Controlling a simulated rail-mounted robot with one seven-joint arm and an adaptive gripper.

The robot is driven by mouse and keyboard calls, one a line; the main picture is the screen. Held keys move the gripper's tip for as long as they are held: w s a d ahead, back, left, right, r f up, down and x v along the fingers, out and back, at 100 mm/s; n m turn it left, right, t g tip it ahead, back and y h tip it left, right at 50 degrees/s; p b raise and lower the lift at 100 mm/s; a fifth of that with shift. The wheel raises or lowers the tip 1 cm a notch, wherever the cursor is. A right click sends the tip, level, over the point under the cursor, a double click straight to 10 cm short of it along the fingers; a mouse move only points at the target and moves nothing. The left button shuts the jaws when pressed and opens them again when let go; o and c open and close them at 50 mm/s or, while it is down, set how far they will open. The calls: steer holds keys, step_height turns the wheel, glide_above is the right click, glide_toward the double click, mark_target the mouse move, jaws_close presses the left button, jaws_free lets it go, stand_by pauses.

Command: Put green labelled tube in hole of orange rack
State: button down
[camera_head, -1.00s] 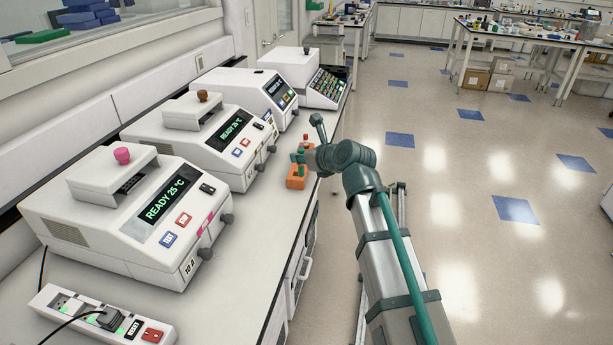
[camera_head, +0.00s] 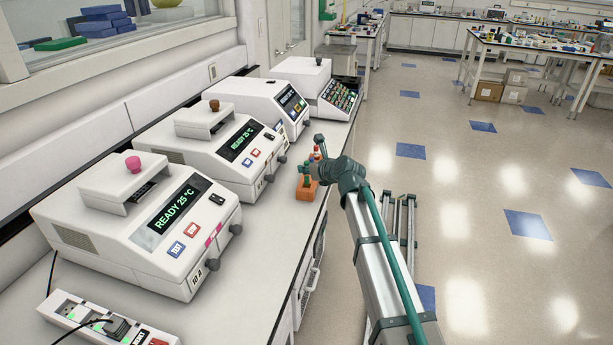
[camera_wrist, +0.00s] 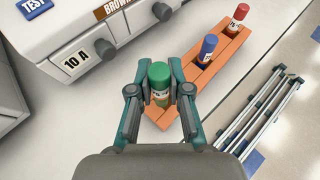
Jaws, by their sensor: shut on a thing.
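The green labelled tube (camera_wrist: 159,82) has a green cap and a white label and stands between the fingers of my gripper (camera_wrist: 160,93) in the wrist view. My gripper is shut on it. The orange rack (camera_wrist: 229,54) is a long block below and beyond the fingers. A blue-capped tube (camera_wrist: 206,48) stands in its middle and a red-capped tube (camera_wrist: 236,17) at its far end. The green tube is at the rack's near end; I cannot tell whether its bottom is inside a hole. The head view shows the rack (camera_head: 306,191) under my gripper (camera_head: 309,173).
A row of white thermal cyclers (camera_head: 140,222) stands left of the rack, the nearest two reading READY 25 °C. A power strip (camera_head: 85,318) lies at the front left. The bench edge (camera_head: 318,218) is close on the rack's right, with open floor beyond.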

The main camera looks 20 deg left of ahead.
mark_target(306, 177)
steer(key=shift+w+a+f, duration=0.15)
steer(key=shift+w+f, duration=0.15)
steer(key=shift+w+a+f+p, duration=0.15)
steer(key=shift+f+p, duration=0.45)
steer(key=shift+f, duration=1.25)
steer(key=shift+f, duration=0.2)
steer(key=c, duration=1.1)
jaws_free()
steer(key=shift+r, duration=0.1)
